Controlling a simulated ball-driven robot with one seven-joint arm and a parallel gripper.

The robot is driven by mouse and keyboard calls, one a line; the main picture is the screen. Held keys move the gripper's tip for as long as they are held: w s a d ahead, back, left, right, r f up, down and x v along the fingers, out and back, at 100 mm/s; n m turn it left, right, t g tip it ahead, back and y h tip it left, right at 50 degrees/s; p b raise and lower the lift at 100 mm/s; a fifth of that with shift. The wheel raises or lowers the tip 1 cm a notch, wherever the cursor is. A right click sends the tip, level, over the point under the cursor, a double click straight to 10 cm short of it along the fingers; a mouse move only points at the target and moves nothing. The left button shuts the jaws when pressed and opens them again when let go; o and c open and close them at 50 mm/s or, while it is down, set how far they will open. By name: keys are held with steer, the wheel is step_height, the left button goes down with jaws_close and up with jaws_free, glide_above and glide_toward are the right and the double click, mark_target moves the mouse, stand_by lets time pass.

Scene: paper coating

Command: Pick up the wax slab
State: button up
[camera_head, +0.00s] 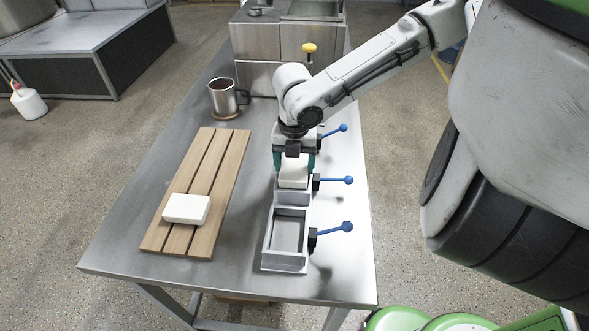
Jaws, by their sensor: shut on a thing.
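My gripper (294,165) points down over the row of grey metal moulds on the table. It is shut on a white wax slab (293,174), with a teal finger on each side of it. The slab is at the middle mould (293,197); whether it is clear of that mould I cannot tell. Another white slab (186,209) lies flat on the near end of the slatted wooden board (222,165), left of the moulds.
The near mould (286,240) is empty. Blue-knobbed levers (334,228) stick out to the right of the moulds. A metal mug (223,97) stands behind the board. A steel machine (288,50) stands at the back. The table's front left is clear.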

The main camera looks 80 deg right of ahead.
steer(key=shift+c, duration=0.7)
steer(key=shift+r, duration=0.2)
